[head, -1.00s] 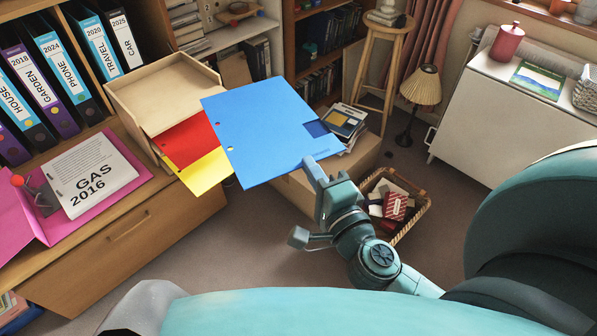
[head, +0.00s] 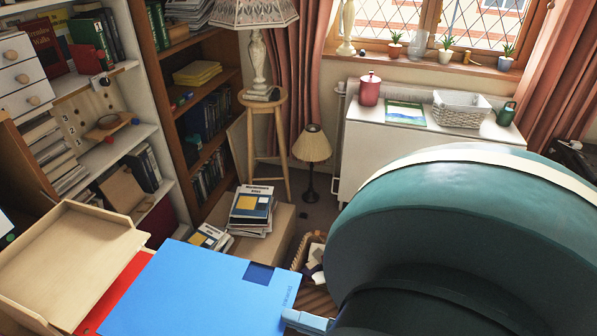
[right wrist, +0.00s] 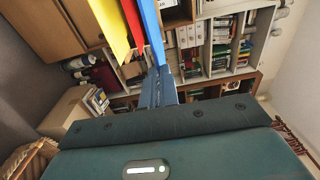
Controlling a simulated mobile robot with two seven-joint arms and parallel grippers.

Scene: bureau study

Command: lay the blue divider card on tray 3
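The blue divider card (head: 195,295) is in the lower middle of the head view, roughly flat, its far left part close to the wooden tray stack (head: 75,240). My right gripper (head: 308,320) is shut on its near right edge. In the right wrist view the gripper (right wrist: 160,88) grips the blue card (right wrist: 152,35), seen nearly edge-on. A red card (head: 118,292) sticks out of the stack, left of the blue one. The wrist view also shows a yellow card (right wrist: 108,25). I cannot read any tray number or tell whether the blue card touches a tray. My left gripper is not in view.
A cardboard box (head: 275,232) with books on it stands beyond the card, beside a wicker basket (head: 318,298). Bookshelves (head: 205,90) stand behind. A stool (head: 262,135), a floor lamp (head: 311,150) and a white cabinet (head: 400,145) are further back. My own arm covers the lower right.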

